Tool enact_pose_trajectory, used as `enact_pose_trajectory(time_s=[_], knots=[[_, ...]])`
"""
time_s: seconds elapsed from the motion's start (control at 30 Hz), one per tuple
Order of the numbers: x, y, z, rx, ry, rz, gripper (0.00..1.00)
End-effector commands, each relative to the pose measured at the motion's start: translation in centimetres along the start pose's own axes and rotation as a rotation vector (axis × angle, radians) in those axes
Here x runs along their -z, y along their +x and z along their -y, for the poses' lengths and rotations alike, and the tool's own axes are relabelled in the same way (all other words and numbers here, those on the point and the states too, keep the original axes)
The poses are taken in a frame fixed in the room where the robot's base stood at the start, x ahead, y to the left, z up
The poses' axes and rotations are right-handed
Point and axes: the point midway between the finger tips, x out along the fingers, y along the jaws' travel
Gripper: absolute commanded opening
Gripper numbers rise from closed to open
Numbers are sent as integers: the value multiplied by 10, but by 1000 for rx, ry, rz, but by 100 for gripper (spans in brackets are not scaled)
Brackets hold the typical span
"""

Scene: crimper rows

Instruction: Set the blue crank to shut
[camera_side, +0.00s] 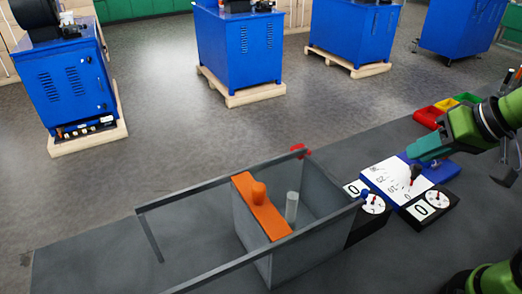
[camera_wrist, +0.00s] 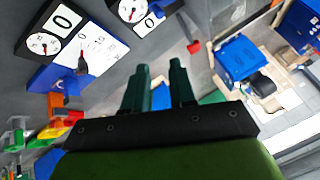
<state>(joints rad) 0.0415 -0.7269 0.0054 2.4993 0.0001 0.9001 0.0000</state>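A small blue knob (camera_side: 365,193), which looks like the blue crank, sits at the right corner of the grey box (camera_side: 318,244) in the side view, beside a dial. Its exact setting is too small to tell. A red crank (camera_side: 299,149) is on the box's far side; it also shows in the wrist view (camera_wrist: 194,47). My gripper (camera_side: 424,150) is up at the right in the side view, apart from the blue knob. In the wrist view its two teal fingers (camera_wrist: 160,85) stand apart with nothing held between them.
An orange cover (camera_side: 258,208) with a knob spans part of the box, beside a grey post (camera_side: 291,207). Long rails flank it. Two dials (camera_side: 374,204) (camera_side: 438,199) and a white marked panel with a dark lever (camera_side: 414,174) stand to the right. Coloured bins (camera_side: 428,117) lie behind.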

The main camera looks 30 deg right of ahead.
Motion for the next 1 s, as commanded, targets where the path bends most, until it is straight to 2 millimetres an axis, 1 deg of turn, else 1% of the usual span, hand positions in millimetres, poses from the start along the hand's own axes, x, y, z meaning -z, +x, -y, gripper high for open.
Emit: enact_pose_trajectory(time_s=[0.03, 0.1, 0.17, 0.3, 0.43, 0.57, 0.7, 0.87, 1.0], knots=[[5, 7, -7, -37, 23, 14, 34], [16, 14, -12, -90, 36, 34, 43], [26, 21, -17, -136, -1, 77, 43], [46, 36, -21, -184, -254, 242, 43], [60, 47, -22, -133, -534, 399, 43], [72, 55, -20, -6, -831, 529, 43], [84, 58, -16, 189, -1149, 609, 43], [96, 54, -6, 448, -1514, 616, 43], [100, 44, 8, 651, -1816, 565, 43]])
